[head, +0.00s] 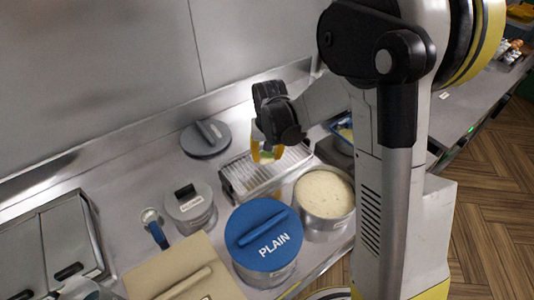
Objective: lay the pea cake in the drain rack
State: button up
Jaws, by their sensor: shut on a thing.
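My gripper (267,152) points down with its yellow-orange fingers over the drain rack (234,182) in the head view. It is shut on a small pale-green piece, the pea cake (267,157), which shows only partly between the fingers. The drain rack is a shallow metal tray with a slatted top, in the middle of the counter. The cake is over the rack's far middle part; I cannot tell whether it touches the slats. My arm comes in from the right.
A blue-lidded pot marked PLAIN (264,238) and an open pot of pale batter (324,193) stand close in front of the rack. A lidded grey canister (190,206) and a blue-handled ladle (155,233) are left. A round grey lid (206,139) lies behind.

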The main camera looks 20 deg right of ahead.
jog(key=shift+f, duration=0.35)
jog(key=shift+r, duration=0.1)
jog(key=o, duration=0.9)
notch_tip(320, 180, up, 12)
jog(key=s, duration=0.2)
jog(key=s+t+b, duration=0.1)
jog(key=s, duration=0.5)
jog(key=s+r+n+t, duration=0.1)
jog(key=s+t, duration=0.1)
jog(key=s, duration=0.4)
jog(key=s+r+t+b, duration=0.1)
jog(key=s+t, duration=0.1)
jog(key=s, duration=0.4)
jog(key=shift+r+n+b, duration=0.2)
jog(key=shift+n+b, duration=0.1)
